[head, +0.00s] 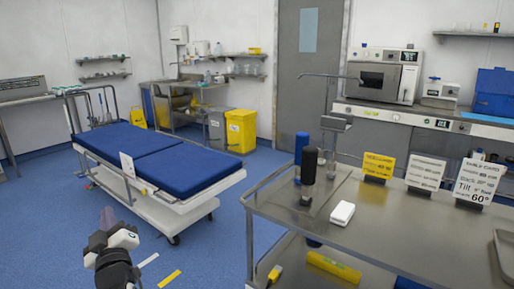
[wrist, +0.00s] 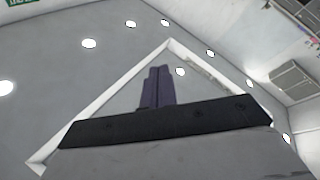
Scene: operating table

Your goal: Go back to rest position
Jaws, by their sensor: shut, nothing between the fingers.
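My gripper (wrist: 158,88) shows in the wrist view with its two dark fingers together and nothing between them. It points up toward the ceiling and its lights. In the head view my arm and gripper (head: 107,218) stand at the lower left, over the blue floor. They are apart from the steel table and in front of the blue-padded operating table.
The operating table (head: 150,150) stands at the left. A yellow bin (head: 241,131) stands behind. Blue floor (head: 215,255) lies free between the tables.

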